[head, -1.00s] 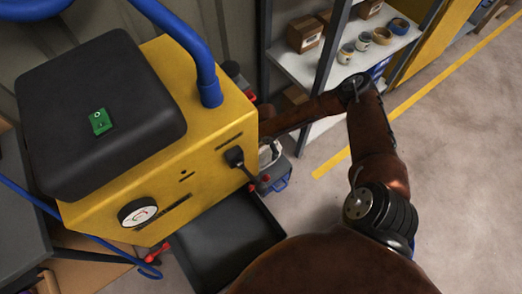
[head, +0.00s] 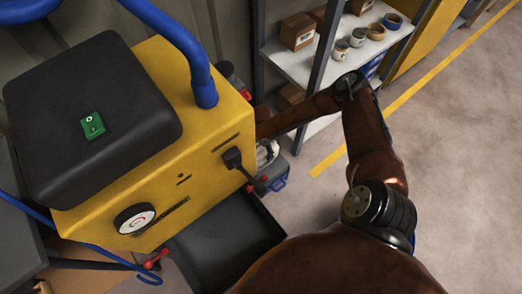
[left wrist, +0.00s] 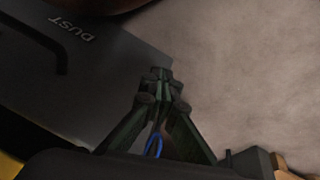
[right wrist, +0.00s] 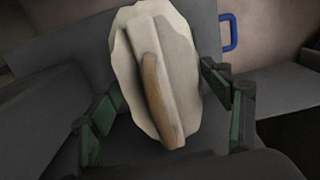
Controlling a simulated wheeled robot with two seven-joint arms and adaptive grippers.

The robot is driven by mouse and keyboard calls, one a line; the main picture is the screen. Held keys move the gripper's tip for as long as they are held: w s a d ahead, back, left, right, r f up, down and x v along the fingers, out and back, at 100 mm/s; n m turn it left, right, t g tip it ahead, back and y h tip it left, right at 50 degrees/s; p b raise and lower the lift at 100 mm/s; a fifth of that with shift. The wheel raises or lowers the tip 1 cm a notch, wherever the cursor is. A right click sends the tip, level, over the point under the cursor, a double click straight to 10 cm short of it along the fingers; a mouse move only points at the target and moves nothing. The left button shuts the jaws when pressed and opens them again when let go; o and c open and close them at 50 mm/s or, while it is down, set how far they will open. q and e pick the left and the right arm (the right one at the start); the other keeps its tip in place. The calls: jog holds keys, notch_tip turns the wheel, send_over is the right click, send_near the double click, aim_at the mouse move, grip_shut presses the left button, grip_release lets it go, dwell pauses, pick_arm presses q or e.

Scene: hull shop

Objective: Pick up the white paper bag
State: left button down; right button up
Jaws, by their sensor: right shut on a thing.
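The white paper bag (right wrist: 185,60), crumpled and with a tan strip down its face, fills the middle of the right wrist view. My right gripper (right wrist: 158,110) has a finger on each side of the bag and is shut on it. In the head view only a small pale part of the bag (head: 266,153) shows beside the yellow machine, and most of the right gripper is hidden there. My left gripper (left wrist: 160,75) shows in the left wrist view with its fingertips together and nothing visible between them. It is not seen in the head view.
A yellow machine (head: 150,190) with a black top and blue hose stands close on the left. A black tray (head: 225,240) juts out below it. A shelf (head: 300,60) with boxes and tape rolls stands behind. A blue handle (right wrist: 229,32) is near the bag. Open floor lies right.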

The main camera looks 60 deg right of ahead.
jog(key=c, duration=0.7)
jog(key=shift+o, duration=0.2)
